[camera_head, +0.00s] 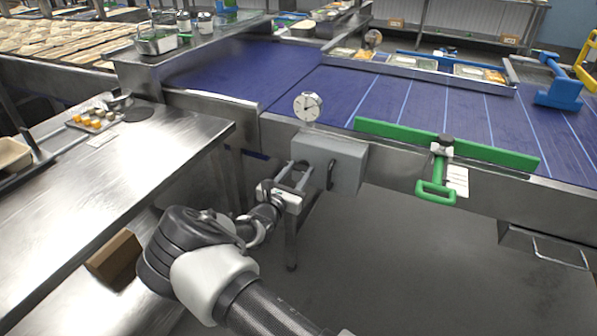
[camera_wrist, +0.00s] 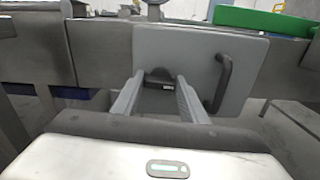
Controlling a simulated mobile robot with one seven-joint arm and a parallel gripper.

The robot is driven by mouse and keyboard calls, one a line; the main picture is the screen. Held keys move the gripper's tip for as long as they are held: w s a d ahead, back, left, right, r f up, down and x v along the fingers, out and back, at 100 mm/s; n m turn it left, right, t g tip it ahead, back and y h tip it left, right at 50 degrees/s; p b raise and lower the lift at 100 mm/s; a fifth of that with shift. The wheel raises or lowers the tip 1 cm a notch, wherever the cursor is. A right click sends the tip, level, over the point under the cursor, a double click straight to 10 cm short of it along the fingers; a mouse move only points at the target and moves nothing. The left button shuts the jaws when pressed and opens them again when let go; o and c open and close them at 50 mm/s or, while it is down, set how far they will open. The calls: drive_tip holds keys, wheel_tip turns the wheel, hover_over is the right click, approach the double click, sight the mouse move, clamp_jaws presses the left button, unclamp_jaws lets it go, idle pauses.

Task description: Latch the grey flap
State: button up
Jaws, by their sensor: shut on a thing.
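The grey flap (camera_head: 343,158) is a square panel on the conveyor's front side, below the round dial. In the wrist view the flap (camera_wrist: 205,48) fills the upper middle and looks upright, with a dark curved handle (camera_wrist: 222,82) on its right side. A small black latch (camera_wrist: 159,77) sits at its lower left part. My gripper (camera_head: 298,172) reaches up to the flap's left part. In the wrist view my gripper's fingers (camera_wrist: 160,84) stand on either side of the latch and are shut on it. Whether the latch is fastened cannot be told.
A round dial (camera_head: 308,106) stands above the flap. A green bar (camera_head: 390,134) with a green handle (camera_head: 435,190) lies along the blue belt (camera_head: 350,92) to the right. A steel table (camera_head: 120,165) stands at left. The floor (camera_head: 400,260) in front is clear.

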drive_tip(key=m+p, duration=0.1)
drive_tip(key=m, duration=0.3)
drive_tip(key=shift+d, duration=0.1)
drive_tip(key=m, duration=0.4)
drive_tip(key=shift+m+p, duration=0.3)
drive_tip(key=m, duration=0.4)
drive_tip(key=shift+d+f+m, duration=0.1)
drive_tip(key=shift+f+m, duration=0.05)
drive_tip(key=shift+m, duration=0.15)
drive_tip(key=shift+m+b, duration=0.75)
drive_tip(key=shift+m, duration=1.15)
drive_tip(key=o, duration=1)
drive_tip(key=shift+o, duration=0.2)
drive_tip(key=shift+s, duration=0.1)
drive_tip(key=p+v, duration=0.2)
drive_tip(key=v, duration=1.5)
drive_tip(key=shift+s, duration=0.2)
